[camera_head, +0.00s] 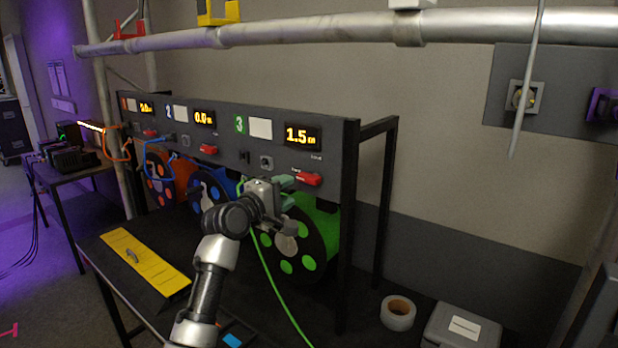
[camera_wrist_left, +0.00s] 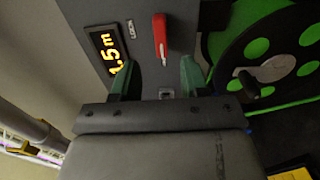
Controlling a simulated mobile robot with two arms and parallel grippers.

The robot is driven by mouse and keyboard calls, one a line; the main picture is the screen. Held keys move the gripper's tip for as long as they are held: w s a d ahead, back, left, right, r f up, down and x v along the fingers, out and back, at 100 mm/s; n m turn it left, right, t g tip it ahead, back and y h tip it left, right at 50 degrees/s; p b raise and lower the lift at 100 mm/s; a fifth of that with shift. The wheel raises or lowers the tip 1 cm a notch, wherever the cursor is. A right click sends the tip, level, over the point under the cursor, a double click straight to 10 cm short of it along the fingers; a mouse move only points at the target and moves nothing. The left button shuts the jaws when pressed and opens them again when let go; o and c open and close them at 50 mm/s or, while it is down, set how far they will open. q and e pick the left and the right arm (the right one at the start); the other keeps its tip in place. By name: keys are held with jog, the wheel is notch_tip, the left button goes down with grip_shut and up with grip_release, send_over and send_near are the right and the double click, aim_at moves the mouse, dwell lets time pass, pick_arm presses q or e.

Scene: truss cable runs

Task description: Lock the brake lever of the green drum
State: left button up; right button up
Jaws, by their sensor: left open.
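The green drum (camera_head: 318,232) hangs under panel 3 and has a black face with green round holes; it also shows in the left wrist view (camera_wrist_left: 258,48). Its red brake lever (camera_head: 308,179) is on the panel below the lit display and lies roughly level. In the left wrist view the lever (camera_wrist_left: 160,36) lies beyond and between the fingertips. My left gripper (camera_head: 294,192) is open, its green fingers (camera_wrist_left: 161,76) apart and empty in front of the panel, close to the lever. I cannot tell any contact. My right gripper is not in view.
Blue (camera_head: 208,186) and orange-red (camera_head: 162,180) drums sit to the left with their own red levers. A green cable (camera_head: 268,272) hangs from the green drum. A yellow plate (camera_head: 140,258) lies on the dark bench. A tape roll (camera_head: 398,312) and grey box (camera_head: 462,327) are at right.

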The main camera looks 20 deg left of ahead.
aim_at(307, 181)
pick_arm(q)
jog(key=p+x, duration=0.2)
jog(key=x, duration=0.6)
jog(key=shift+w+d+f, duration=0.15)
jog(key=shift+w+d, duration=0.1)
jog(key=shift+w, duration=0.4)
jog(key=shift+c, duration=0.3)
grip_shut()
